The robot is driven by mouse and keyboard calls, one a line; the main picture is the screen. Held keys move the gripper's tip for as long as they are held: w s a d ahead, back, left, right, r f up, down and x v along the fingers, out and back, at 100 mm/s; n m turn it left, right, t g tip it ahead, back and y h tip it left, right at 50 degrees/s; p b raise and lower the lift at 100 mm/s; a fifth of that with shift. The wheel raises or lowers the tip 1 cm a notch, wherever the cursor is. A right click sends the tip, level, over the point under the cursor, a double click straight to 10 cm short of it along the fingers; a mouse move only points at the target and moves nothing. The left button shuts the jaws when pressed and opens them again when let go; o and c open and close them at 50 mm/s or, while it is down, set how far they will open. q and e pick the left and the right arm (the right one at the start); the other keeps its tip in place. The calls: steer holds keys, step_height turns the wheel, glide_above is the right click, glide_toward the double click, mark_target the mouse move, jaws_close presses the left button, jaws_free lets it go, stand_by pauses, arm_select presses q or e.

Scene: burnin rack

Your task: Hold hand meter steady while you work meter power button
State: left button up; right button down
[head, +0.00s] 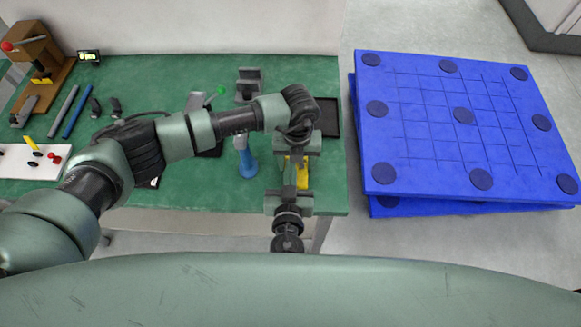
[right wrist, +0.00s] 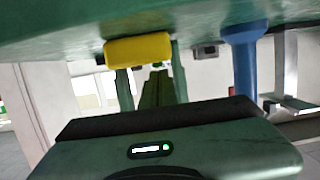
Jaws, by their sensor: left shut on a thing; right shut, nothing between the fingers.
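The hand meter (head: 301,174) is yellow and stands up off the green bench near its front right corner. It also shows in the right wrist view (right wrist: 138,50). My left gripper (head: 299,157) reaches in from the far side and is shut on it. My right gripper (head: 289,194) is on the near side, shut and empty. Its closed fingers (right wrist: 158,72) point at the meter in the right wrist view, just short of it or touching; I cannot tell which. The meter's power button is not discernible in either view.
A blue bottle-like thing (head: 247,162) stands just left of the meter. A black tray (head: 329,117) and a grey holder (head: 249,84) lie behind. A white panel (head: 17,164) and tools are at left. Blue slabs (head: 430,130) are at right, across a floor gap.

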steer(key=shift+s+f, duration=0.1)
steer(key=shift+f, duration=0.8)
arm_select(q)
steer(key=shift+s+d+r, duration=0.1)
steer(key=shift+s, duration=0.05)
arm_select(e)
steer(key=shift+s+d+f, duration=0.1)
steer(key=shift+s+f, duration=0.05)
steer(key=shift+f, duration=0.05)
steer(key=r, duration=0.5)
steer(key=shift+a+r, duration=0.1)
steer(key=shift+a, duration=0.1)
steer(key=v, duration=1)
steer(key=shift+r, duration=0.15)
arm_select(q)
steer(key=o, duration=1.3)
steer(key=shift+c, duration=0.2)
steer(key=o, duration=0.4)
steer(key=shift+c, duration=0.2)
steer(key=shift+w+f, duration=0.2)
arm_select(e)
steer(key=shift+w, duration=0.35)
